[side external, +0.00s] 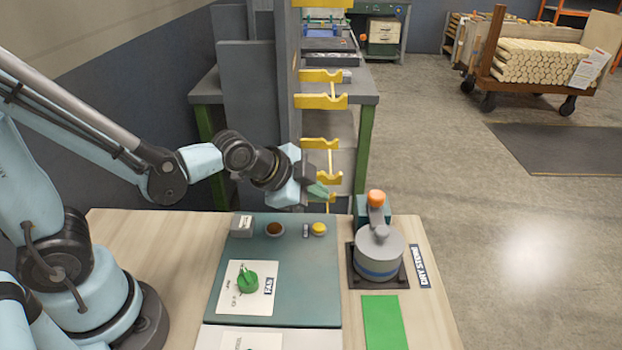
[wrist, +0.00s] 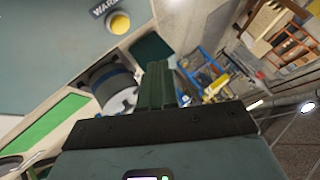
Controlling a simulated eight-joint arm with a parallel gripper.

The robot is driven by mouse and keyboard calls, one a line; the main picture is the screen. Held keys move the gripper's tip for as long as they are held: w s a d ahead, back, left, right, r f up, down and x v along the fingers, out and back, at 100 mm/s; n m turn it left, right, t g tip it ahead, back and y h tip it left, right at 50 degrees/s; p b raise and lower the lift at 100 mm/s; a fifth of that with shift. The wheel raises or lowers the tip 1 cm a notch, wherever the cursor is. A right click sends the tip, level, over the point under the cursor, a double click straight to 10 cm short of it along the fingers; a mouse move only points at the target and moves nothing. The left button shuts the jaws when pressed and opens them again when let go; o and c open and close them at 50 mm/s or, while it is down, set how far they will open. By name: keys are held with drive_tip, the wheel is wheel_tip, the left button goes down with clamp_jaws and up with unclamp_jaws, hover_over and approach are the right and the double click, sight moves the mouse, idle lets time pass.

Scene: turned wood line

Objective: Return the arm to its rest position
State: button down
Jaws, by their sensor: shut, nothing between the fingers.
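My gripper (side external: 318,190) is in the air above the far edge of the workbench, pointing right and slightly down. Its green fingers are together and hold nothing. In the wrist view the shut fingers (wrist: 157,86) show in the middle. My arm reaches in from the left, and its links are clear of the bench top. The gripper touches nothing that I can see.
The bench (side external: 150,235) carries a teal panel (side external: 315,275) with a green knob (side external: 247,279), a yellow button (side external: 319,229) and a brown round piece (side external: 274,229). Right of it stand a grey lidded pot (side external: 379,254) and a green mat (side external: 384,322). A grey post with yellow hooks (side external: 320,101) rises behind the gripper.

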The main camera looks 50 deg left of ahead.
idle(0.6)
drive_tip(key=s+a+r+n+g, duration=0.1)
drive_tip(key=s+a+r+n, duration=0.1)
drive_tip(key=s+n, duration=0.2)
drive_tip(key=s+a+r+n+g+y, duration=0.1)
drive_tip(key=s+a+r+n, duration=0.2)
drive_tip(key=s+n, duration=0.2)
drive_tip(key=shift+a+n, duration=0.35)
drive_tip(key=shift+n, duration=0.55)
drive_tip(key=shift+w, duration=0.1)
drive_tip(key=w+d+r+n+g, duration=0.2)
drive_tip(key=w+d+n+g, duration=0.3)
drive_tip(key=w+n+g, duration=0.2)
drive_tip(key=shift+w+d+r+n, duration=0.35)
drive_tip(key=shift+w+n, duration=0.65)
drive_tip(key=shift+w, duration=0.4)
drive_tip(key=shift+f, duration=0.15)
